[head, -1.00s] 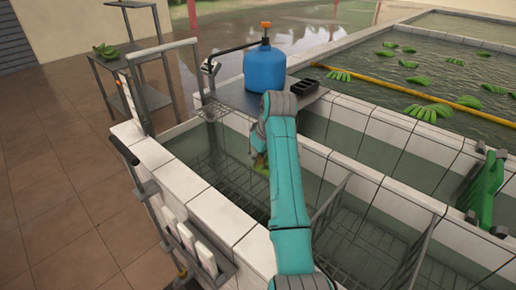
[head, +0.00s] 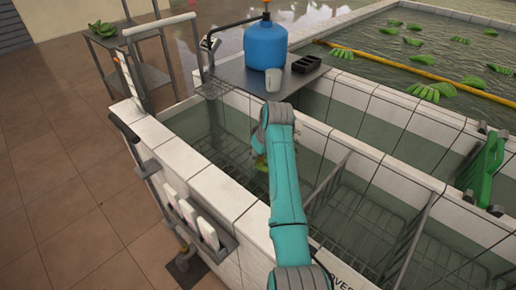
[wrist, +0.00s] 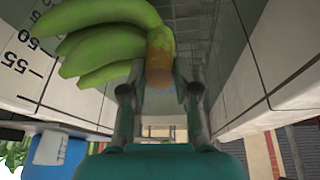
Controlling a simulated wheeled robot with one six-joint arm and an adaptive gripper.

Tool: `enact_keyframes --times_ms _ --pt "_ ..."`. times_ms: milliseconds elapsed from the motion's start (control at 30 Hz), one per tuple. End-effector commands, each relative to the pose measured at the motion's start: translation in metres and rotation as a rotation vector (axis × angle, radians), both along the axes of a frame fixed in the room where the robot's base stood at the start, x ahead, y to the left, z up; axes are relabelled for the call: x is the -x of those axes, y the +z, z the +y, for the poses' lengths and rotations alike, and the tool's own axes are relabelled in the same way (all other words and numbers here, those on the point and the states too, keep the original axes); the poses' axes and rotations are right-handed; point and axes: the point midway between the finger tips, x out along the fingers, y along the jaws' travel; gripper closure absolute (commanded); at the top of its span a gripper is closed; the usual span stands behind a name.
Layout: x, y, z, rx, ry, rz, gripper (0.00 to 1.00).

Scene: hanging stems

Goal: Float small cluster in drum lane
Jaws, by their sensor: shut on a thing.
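A small cluster of green bananas (wrist: 105,42) with a brownish crown fills the upper left of the wrist view. My gripper (wrist: 160,92) is shut on its crown, one finger on each side. In the head view only a bit of the cluster (head: 260,163) shows beside my teal arm, which hides most of my gripper. The cluster is over the near tiled water lane (head: 205,140), between its walls; whether it touches the water cannot be told. A blue drum (head: 264,46) stands on a grey shelf at this lane's far end.
Wire racks (head: 325,190) stand in the lane, one close to the right of my arm. A pale cup (head: 273,80) and black tray (head: 306,65) are on the shelf. A green frame (head: 484,172) stands at right. Bananas float in the far pool (head: 400,60).

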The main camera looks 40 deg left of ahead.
Motion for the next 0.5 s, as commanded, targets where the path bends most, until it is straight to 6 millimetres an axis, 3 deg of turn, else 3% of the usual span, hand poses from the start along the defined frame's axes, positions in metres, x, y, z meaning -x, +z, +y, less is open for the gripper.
enact_keyframes --times_ms 500 --pt "0.0 -0.048 0.0 -0.001 0.0 -0.001 1.0"
